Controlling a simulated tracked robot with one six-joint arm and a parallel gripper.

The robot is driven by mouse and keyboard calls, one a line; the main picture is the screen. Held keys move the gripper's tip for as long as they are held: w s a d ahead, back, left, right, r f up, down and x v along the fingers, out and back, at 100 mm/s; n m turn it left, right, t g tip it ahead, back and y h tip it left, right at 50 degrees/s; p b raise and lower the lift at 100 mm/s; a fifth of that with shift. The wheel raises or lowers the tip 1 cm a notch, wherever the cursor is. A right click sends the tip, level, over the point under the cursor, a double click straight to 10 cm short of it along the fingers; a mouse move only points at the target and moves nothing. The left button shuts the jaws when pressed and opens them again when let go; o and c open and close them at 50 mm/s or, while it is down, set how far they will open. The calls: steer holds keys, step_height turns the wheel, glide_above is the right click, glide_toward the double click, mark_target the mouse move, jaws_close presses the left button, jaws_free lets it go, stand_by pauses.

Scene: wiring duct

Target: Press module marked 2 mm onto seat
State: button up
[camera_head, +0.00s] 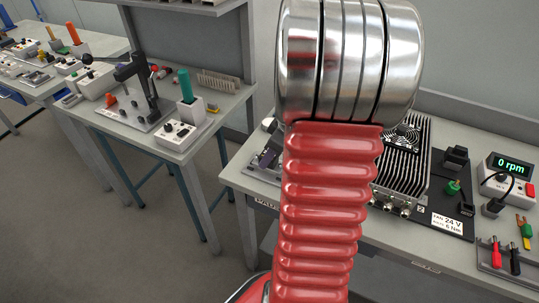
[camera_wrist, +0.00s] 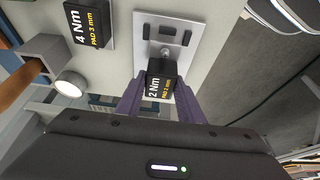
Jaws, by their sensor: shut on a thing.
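In the wrist view, my gripper (camera_wrist: 158,101) has its two purple fingers on either side of a black module (camera_wrist: 160,80). It is shut on this module. The module's yellow and white label reads "2 Nm" with a smaller "PAD" line that is hard to read. The module is at the near end of a pale metal plate (camera_wrist: 178,57) with dark slots or pads; I cannot tell whether it touches the plate. Another black module (camera_wrist: 88,25), marked "4 Nm, PAD 3 mm", stands at the upper left. In the head view my red and silver arm hides my gripper. I cannot identify the seat.
In the wrist view, a white-topped round knob (camera_wrist: 70,83) is left of my fingers. A display (camera_head: 511,165) reads 0 rpm.

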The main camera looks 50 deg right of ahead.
steer(key=shift+f, duration=0.9)
steer(key=o, duration=1.4)
steer(key=v, duration=1.3)
steer(key=shift+s+d+r, duration=0.1)
steer(key=shift+r, duration=0.2)
